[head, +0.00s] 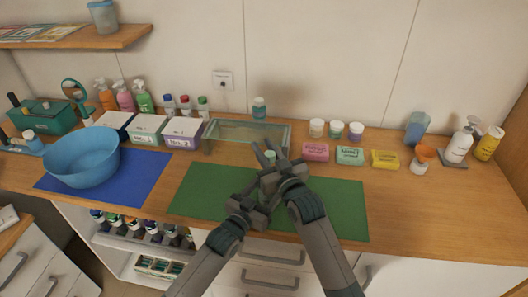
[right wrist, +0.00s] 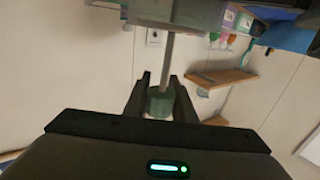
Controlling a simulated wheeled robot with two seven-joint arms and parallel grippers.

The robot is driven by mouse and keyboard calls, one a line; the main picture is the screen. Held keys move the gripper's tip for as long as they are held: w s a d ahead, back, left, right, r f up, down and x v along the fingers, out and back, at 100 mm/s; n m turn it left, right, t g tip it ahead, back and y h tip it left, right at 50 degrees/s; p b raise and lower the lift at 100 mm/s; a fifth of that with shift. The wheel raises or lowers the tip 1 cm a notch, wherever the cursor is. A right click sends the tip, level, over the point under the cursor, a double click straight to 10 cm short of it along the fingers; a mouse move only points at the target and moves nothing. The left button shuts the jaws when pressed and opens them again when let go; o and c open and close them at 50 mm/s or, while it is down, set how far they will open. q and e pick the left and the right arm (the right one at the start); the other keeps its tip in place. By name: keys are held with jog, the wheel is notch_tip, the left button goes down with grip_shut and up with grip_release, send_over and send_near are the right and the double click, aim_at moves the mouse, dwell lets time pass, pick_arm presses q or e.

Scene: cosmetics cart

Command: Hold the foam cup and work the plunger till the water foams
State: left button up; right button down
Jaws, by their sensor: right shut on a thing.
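In the head view my right gripper (head: 266,153) is above the green mat (head: 205,193), with a small green knob (head: 270,154) between its fingers. In the right wrist view the right gripper (right wrist: 160,98) is shut on this plunger knob (right wrist: 159,103). A thin grey rod (right wrist: 168,60) runs from the knob to a grey block at the top edge; I cannot tell whether that block is the cup or my left gripper. My left gripper (head: 250,207) is just below and left of the right one. Its fingertips and the foam cup's body are hidden or unclear.
A glass tray (head: 205,146) stands behind the mat. Soap boxes (head: 316,152) and small jars (head: 317,127) are to its right. A blue basin (head: 80,157) is on a blue mat (head: 150,185) at left. The mat's right part is clear.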

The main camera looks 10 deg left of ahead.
jog(key=c, duration=1.5)
grip_release()
jog(key=shift+o, duration=0.2)
jog(key=shift+s+d, duration=0.1)
jog(key=v, duration=1.1)
jog(key=shift+s+d, duration=0.25)
jog(key=shift+s, duration=0.05)
jog(key=shift+f, duration=0.1)
